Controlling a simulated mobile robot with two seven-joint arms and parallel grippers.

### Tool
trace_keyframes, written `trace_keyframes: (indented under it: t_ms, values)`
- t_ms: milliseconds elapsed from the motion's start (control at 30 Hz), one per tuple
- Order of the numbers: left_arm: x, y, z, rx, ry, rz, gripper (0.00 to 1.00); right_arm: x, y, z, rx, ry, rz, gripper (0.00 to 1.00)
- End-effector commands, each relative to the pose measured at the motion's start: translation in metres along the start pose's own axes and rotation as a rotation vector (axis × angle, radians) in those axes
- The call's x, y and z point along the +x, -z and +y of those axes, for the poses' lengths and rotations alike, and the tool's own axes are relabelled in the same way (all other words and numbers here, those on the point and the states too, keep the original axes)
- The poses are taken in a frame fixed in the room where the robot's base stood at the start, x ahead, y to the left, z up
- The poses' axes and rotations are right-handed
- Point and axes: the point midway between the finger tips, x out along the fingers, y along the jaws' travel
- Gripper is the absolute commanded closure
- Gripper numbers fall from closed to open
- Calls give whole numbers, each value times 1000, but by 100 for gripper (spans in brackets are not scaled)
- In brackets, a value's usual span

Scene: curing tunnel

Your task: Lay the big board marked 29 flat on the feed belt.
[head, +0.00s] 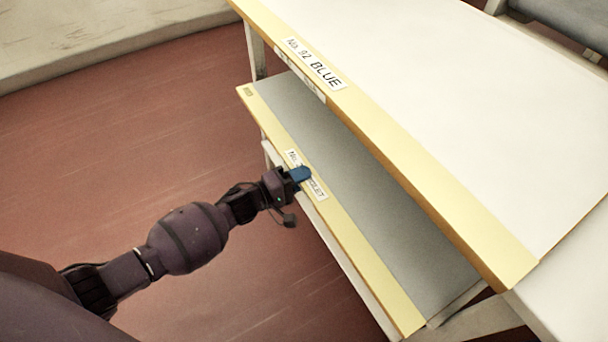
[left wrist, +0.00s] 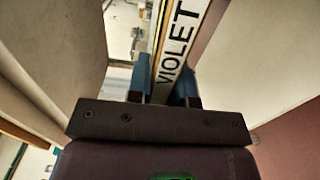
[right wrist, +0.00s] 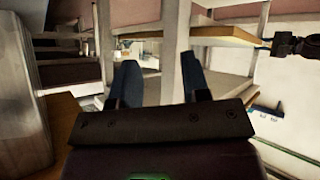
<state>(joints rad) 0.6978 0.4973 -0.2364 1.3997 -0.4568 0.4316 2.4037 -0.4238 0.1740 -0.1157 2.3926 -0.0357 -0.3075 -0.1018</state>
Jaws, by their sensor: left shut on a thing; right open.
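A big board (head: 350,185) with a grey face and a yellow edge band lies on a lower rack level. Its label reads "VIOLET"; the number is mostly covered by my left gripper (head: 300,176). That gripper is shut on the board's near edge, at the label. In the left wrist view the board's edge (left wrist: 176,45) runs between the blue fingers. My right gripper (right wrist: 158,78) is open and empty in the right wrist view, and out of the head view. I cannot identify the feed belt in these frames.
Another big board (head: 450,100), labelled "No. 92 BLUE", lies above the violet one and overhangs it. A pale surface (head: 565,290) stands at the right. The red floor (head: 130,140) at left is clear. A rack post (right wrist: 173,55) stands close ahead of my right gripper.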

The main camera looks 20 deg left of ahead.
Motion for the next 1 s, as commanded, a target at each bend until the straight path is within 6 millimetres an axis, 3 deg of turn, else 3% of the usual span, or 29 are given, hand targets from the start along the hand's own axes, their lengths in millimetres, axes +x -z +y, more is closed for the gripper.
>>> trace_keyframes:
  t_ms: [33,1000]
  values:
    - [0,2,8,2,-12,-1,100,0,3,1,0,-2,7,57]
    - [-34,2,7,2,-8,1,100,-3,20,5,-2,-11,40,57]
